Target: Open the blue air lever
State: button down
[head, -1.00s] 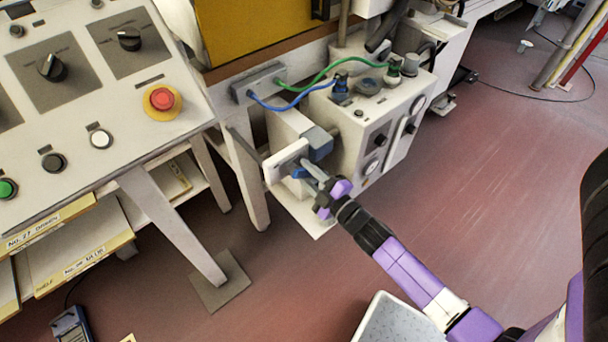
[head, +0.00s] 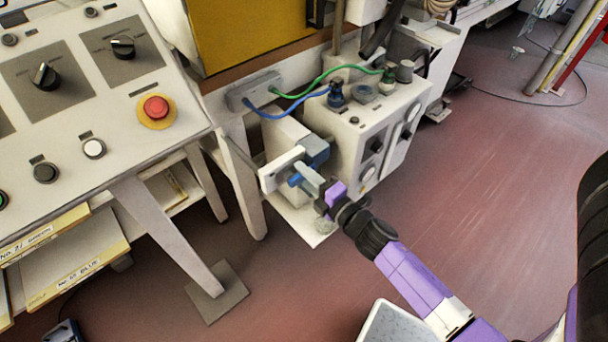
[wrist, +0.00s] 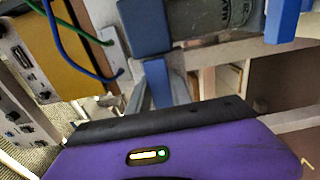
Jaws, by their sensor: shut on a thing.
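The blue air lever (head: 296,180) shows as a small blue part by a pale plate, low on the left side of the white cabinet in the head view. My gripper (head: 306,177) reaches it from the lower right and is shut on it. The fingers hide much of the lever, so its exact angle is hard to tell. In the wrist view, blue parts stand left and right of a grey body (wrist: 212,16) with partly readable lettering; I cannot tell which of them belong to the lever.
The white cabinet (head: 350,145) carries knobs and blue and green hoses (head: 290,113). A control panel with a red button (head: 156,108) stands at left, on legs close to the lever. Open red floor (head: 480,190) lies to the right.

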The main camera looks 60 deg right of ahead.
dwell(0.4)
jog(key=c, duration=1.2)
grip_release()
jog(key=shift+o, duration=0.2)
jog(key=b+v, duration=0.1)
jog(key=v, duration=0.6)
jog(key=shift+s+a, duration=0.2)
jog(key=shift+s, duration=0.2)
